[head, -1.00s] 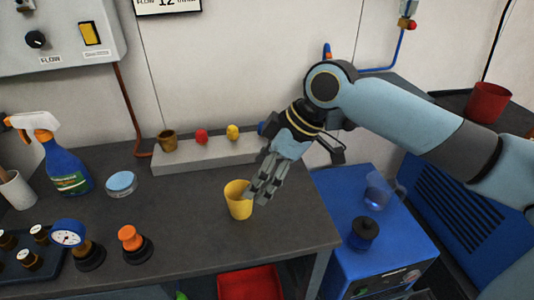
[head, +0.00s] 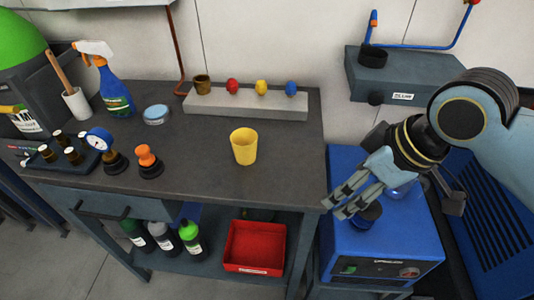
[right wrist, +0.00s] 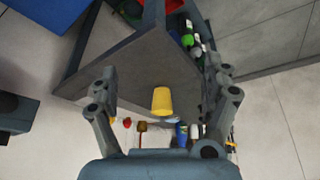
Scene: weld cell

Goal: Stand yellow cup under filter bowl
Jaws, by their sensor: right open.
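The yellow cup (head: 244,147) stands upright and free on the dark bench top, near its front right. It also shows in the right wrist view (right wrist: 161,101), beyond and between the spread fingers. My right gripper (head: 335,207) is open and empty, to the right of the cup and in front of the blue machine. It is apart from the cup. My left gripper is not in view. I cannot tell for sure which thing is the filter bowl. A clear bluish vessel (head: 402,190) on the blue machine is mostly hidden behind my right gripper.
A grey ledge (head: 219,101) with a brown cup and coloured knobs lies along the back. The blue machine (head: 375,250) is at right. A grey wall unit (head: 415,78) sits above it.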

